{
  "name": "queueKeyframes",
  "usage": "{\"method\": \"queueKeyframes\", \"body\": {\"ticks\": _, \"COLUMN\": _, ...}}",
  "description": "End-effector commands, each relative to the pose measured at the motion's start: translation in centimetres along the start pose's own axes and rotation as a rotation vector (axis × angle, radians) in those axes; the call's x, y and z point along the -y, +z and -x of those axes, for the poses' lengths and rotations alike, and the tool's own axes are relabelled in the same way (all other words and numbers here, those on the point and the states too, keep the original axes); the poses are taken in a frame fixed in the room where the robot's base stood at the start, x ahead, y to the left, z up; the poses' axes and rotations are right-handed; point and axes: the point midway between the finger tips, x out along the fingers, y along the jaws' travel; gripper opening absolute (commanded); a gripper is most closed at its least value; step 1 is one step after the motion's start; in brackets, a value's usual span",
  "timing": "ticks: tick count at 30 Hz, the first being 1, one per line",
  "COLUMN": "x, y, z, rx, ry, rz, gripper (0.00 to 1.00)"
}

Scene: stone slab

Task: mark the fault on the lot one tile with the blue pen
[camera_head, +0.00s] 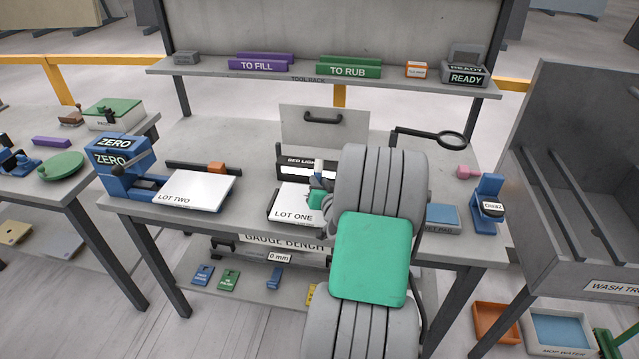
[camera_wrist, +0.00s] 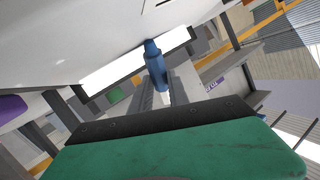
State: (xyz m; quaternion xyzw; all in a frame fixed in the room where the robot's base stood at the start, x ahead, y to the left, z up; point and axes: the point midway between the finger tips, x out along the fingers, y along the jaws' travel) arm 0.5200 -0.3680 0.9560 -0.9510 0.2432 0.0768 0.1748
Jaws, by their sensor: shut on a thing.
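The white lot one tile (camera_head: 291,206) lies on the bench with its label at the front edge; its right part is hidden behind my arm. My gripper (camera_head: 319,182) is over the tile's right side, mostly hidden by my arm in the head view. In the wrist view my gripper (camera_wrist: 160,92) is shut on the blue pen (camera_wrist: 154,62), whose tip points up in the picture toward a large pale surface. I cannot tell whether the tip touches anything. No fault is discernible on the visible part of the tile.
The lot two tile (camera_head: 190,191) lies to the left, beside the blue ZERO device (camera_head: 122,160). A magnifier (camera_head: 450,140), a blue pad (camera_head: 441,217) and a blue stand (camera_head: 488,198) are on the right.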

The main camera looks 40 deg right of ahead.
Motion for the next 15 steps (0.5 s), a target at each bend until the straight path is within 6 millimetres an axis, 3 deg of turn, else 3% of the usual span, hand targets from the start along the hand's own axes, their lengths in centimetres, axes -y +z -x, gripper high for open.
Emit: {"method": "queueKeyframes", "body": {"ticks": 15, "x": -0.19, "y": 0.12, "z": -0.39, "rx": 0.004, "ry": 0.0, "rz": -0.001, "gripper": 0.0}}
